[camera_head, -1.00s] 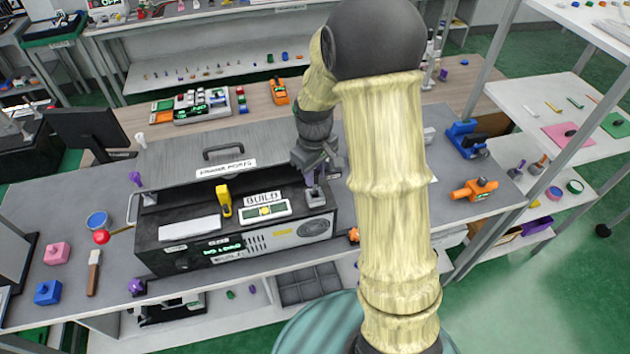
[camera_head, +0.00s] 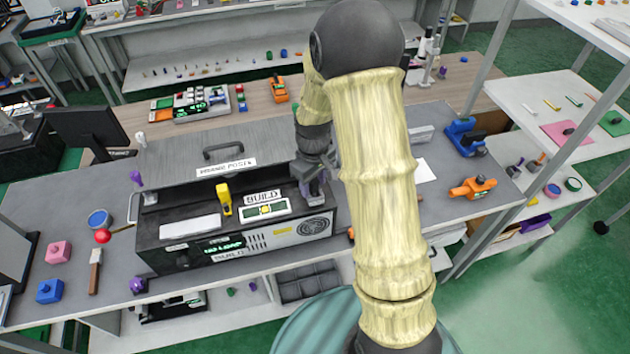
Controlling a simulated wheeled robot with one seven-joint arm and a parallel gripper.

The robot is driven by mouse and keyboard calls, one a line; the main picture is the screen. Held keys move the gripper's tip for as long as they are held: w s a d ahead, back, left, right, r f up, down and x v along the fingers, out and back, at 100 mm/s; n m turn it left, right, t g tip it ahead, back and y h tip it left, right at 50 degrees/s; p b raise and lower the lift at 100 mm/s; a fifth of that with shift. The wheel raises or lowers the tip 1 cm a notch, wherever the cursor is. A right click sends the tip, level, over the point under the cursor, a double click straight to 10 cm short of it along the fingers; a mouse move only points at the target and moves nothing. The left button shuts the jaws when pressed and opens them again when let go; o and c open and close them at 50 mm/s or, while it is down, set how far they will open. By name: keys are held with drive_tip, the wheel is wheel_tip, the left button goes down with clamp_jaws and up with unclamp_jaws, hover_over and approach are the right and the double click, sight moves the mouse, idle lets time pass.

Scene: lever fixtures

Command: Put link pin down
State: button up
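A dark grey machine (camera_head: 165,258) with a BUILD label and a small green display stands on the bench. A yellow upright piece (camera_head: 223,200) and a panel with a yellow button (camera_head: 265,209) are on its top. My gripper (camera_head: 316,197) points down at the right end of the machine's top, over a small grey block. A bit of purple (camera_head: 322,176), possibly the link pin, shows at the fingers. The fingers and the block overlap in view, so the grip and the pin's seating are hard to make out.
A lever with a red ball (camera_head: 102,236) sticks out at the machine's left. A hinged lid with a handle (camera_head: 223,150) is behind the top. An orange fixture (camera_head: 472,188) and a blue one (camera_head: 465,138) stand on the bench to the right.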

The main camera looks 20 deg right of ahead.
sight(314, 182)
drive_tip(key=shift+s, duration=0.15)
drive_tip(key=shift+d, duration=0.1)
drive_tip(key=shift+r, duration=0.4)
wheel_tip(314, 182, up, 12)
drive_tip(key=b, duration=0.2)
drive_tip(key=shift+f, duration=0.2)
drive_tip(key=s+f+m+t, duration=0.2)
drive_tip(key=s+m, duration=0.4)
drive_tip(key=s, duration=0.8)
drive_tip(key=shift+f+t, duration=0.3)
drive_tip(key=shift+f, duration=0.6)
drive_tip(key=shift+s+d, duration=0.1)
